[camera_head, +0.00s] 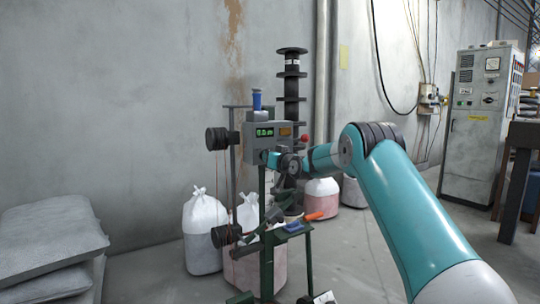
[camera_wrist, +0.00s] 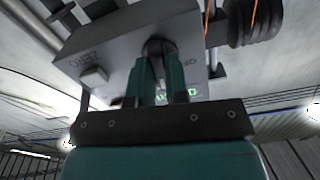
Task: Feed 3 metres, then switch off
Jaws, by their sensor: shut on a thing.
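A grey counter box (camera_head: 270,129) with a green display (camera_head: 265,132) stands on a thin green post. The display's digits are too small to read surely. My gripper (camera_head: 267,158) is at the box's lower front. In the wrist view, the grey box (camera_wrist: 120,50) fills the upper part, and my gripper (camera_wrist: 155,65) is shut on a dark round knob (camera_wrist: 158,44) on its face. A pale button (camera_wrist: 93,78) sits beside the knob, near an upside-down label that reads ZERO. Another label, partly hidden by the finger, seems to read OFF.
Dark spools (camera_head: 217,139) and (camera_head: 226,235) with copper wire stand left of the post. A tall black spool rack (camera_head: 291,75) is behind. White sacks (camera_head: 203,230) stand on the floor. An orange-handled tool (camera_head: 315,215) lies on a small green bench. A grey cabinet (camera_head: 475,130) is right.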

